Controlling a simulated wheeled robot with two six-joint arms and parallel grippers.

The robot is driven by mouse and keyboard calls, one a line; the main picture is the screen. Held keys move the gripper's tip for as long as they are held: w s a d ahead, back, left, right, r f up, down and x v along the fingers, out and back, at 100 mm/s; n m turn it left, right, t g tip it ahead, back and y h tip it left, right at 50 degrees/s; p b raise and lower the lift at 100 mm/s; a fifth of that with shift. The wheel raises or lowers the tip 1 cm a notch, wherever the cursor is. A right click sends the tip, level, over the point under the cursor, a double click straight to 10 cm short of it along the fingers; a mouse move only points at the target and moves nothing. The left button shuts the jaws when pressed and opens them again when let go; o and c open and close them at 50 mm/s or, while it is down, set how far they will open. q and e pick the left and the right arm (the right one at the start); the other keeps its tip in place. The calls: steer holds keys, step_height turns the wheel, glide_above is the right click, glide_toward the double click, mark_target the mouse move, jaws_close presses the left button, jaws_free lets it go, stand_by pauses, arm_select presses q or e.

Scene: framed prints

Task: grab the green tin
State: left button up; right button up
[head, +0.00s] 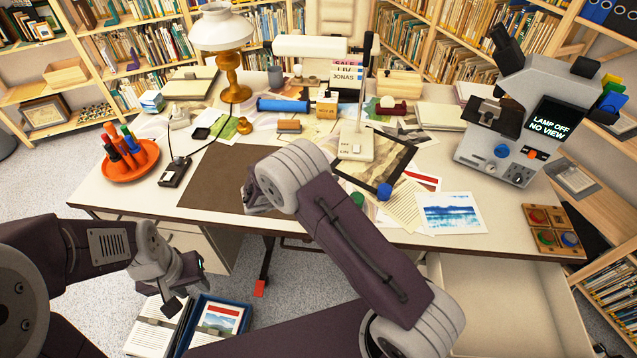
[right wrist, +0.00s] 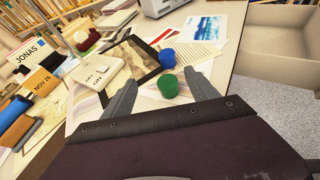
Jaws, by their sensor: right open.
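The green tin (right wrist: 168,86) is a small round tin on the desk, close to a blue tin (right wrist: 167,58). It lies ahead of my right gripper (right wrist: 160,78), in line with the gap between its fingers. That gripper is open and empty. In the head view my right arm hides most of that gripper, and only a small green patch (head: 357,199), perhaps the green tin, shows at the arm's edge. The blue tin also shows there (head: 384,191). My left gripper (head: 186,285) hangs low in front of the desk, and its finger gap is unclear.
A dark framed print (head: 377,162) and loose papers lie around the tins. A white lamp base (head: 356,144) stands behind. A microscope-like device (head: 500,145) is at the right. A dark mat (head: 215,180) and a pen holder (head: 130,160) are left. An open drawer (head: 500,290) juts out below.

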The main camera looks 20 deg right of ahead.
steer(key=shift+n, duration=0.8)
steer(key=a+f, duration=0.2)
steer(key=f, duration=0.1)
steer(key=a+f, duration=0.1)
steer(key=f, duration=0.1)
steer(key=shift+b, duration=0.3)
steer(key=shift+s+a+r+t, duration=0.15)
steer(key=shift+s+t, duration=0.15)
steer(key=shift+s, duration=0.35)
steer(key=shift+d, duration=0.3)
steer(key=x, duration=0.3)
steer(key=shift+w+d+f, duration=0.1)
steer(key=shift+w+f, duration=0.15)
steer(key=shift+w, duration=0.05)
steer(key=shift+d, duration=0.2)
steer(key=x, duration=0.5)
steer(key=shift+s+d+r, duration=0.2)
steer(key=shift+s+d, duration=0.05)
steer(key=shift+s, duration=0.05)
steer(key=shift+a+r, duration=0.1)
steer(key=shift+c, duration=0.7)
steer(key=c, duration=1.3)
arm_select(q)
steer(key=shift+w+a+f, duration=0.2)
steer(key=shift+f, duration=0.15)
arm_select(e)
steer(key=shift+c, duration=0.2)
